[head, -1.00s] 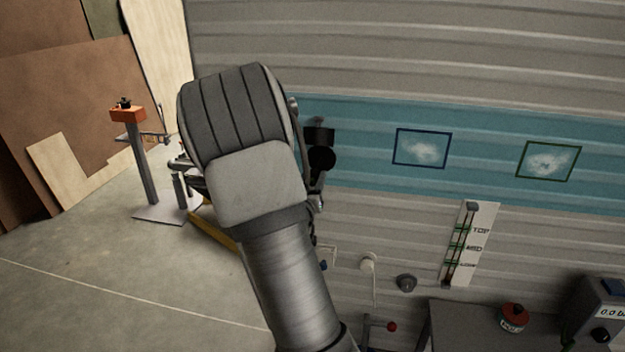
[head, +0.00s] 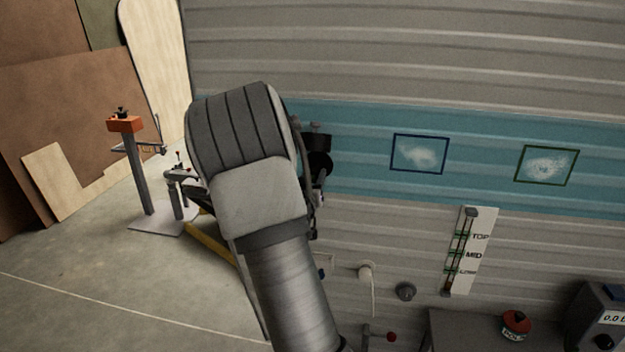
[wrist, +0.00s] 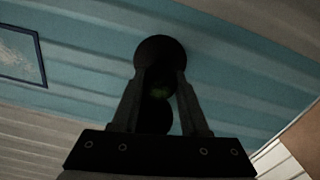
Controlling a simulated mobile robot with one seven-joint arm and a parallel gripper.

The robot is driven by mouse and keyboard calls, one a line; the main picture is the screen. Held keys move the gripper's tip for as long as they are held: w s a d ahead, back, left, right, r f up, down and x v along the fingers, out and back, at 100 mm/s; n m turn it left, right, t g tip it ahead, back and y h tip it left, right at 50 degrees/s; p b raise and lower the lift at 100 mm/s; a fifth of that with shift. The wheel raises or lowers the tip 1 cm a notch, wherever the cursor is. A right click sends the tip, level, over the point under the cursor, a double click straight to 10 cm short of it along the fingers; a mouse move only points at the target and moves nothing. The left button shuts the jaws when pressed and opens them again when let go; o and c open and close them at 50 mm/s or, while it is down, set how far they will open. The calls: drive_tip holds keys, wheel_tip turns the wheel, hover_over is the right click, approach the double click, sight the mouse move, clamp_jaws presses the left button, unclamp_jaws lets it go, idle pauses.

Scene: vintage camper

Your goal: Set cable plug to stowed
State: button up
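In the wrist view the two fingers of my gripper (wrist: 161,78) stand apart, their tips in front of a dark round piece (wrist: 160,50) by the blue wall band. A dark body with a dim green patch (wrist: 158,90) shows between the fingers. I cannot tell if the fingers touch it, nor if it is the cable plug. In the head view my arm hides most of the gripper; a black blocky part (head: 316,142) and a black round part (head: 320,163) show just right of it. A white plug-like fitting (head: 366,271) with a hanging cord is lower on the wall.
A round grey fitting (head: 405,291) and a marked level strip (head: 469,250) are on the wall. A grey table (head: 455,325) with a red-topped can (head: 515,325) and a meter box (head: 597,315) stands lower right. An orange-topped post (head: 124,123) stands left on open floor.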

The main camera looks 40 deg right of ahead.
drive_tip(key=o, duration=0.4)
drive_tip(key=shift+o, duration=0.2)
drive_tip(key=shift+s+a, duration=0.1)
drive_tip(key=b+v, duration=0.5)
drive_tip(key=v, duration=1.2)
drive_tip(key=shift+s, duration=0.15)
